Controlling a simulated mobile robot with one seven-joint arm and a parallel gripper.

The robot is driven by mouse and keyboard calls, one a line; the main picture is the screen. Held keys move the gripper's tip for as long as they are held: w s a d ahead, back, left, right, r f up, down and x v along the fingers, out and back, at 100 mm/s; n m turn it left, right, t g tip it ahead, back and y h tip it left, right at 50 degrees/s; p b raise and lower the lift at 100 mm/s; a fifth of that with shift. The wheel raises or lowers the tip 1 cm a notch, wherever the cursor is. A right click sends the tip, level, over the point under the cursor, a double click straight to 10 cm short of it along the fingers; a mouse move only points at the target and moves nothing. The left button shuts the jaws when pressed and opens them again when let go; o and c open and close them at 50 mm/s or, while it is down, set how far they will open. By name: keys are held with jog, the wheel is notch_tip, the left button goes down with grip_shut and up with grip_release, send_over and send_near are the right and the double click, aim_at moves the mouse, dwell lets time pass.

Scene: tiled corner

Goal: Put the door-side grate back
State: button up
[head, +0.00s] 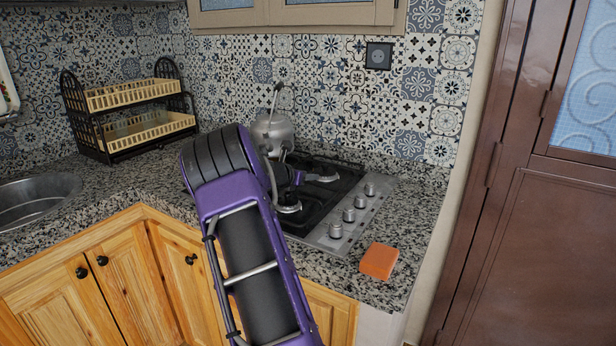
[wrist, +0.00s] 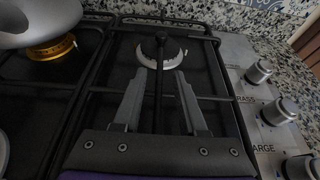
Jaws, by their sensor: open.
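The door-side grate (wrist: 228,92) is a black wire frame at the right of the hob, nearest the brown door. In the wrist view its bars run around a burner with a pale ring (wrist: 161,52), and a middle bar runs towards me. I cannot tell whether it sits fully level in its place. My gripper (wrist: 158,84) is open above the grate, its two grey fingers on either side of the middle bar. Contact with the bar cannot be told.
A metal kettle (head: 271,130) stands at the hob's back left, over an orange burner ring (wrist: 52,48). Knobs (head: 348,215) line the hob's right side. An orange block (head: 379,261) lies on the counter's front right. A dish rack (head: 128,127) and sink (head: 38,190) are left.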

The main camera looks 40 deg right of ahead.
jog(key=v, duration=1.1)
jog(key=shift+s+a, duration=0.1)
jog(key=shift+a, duration=0.1)
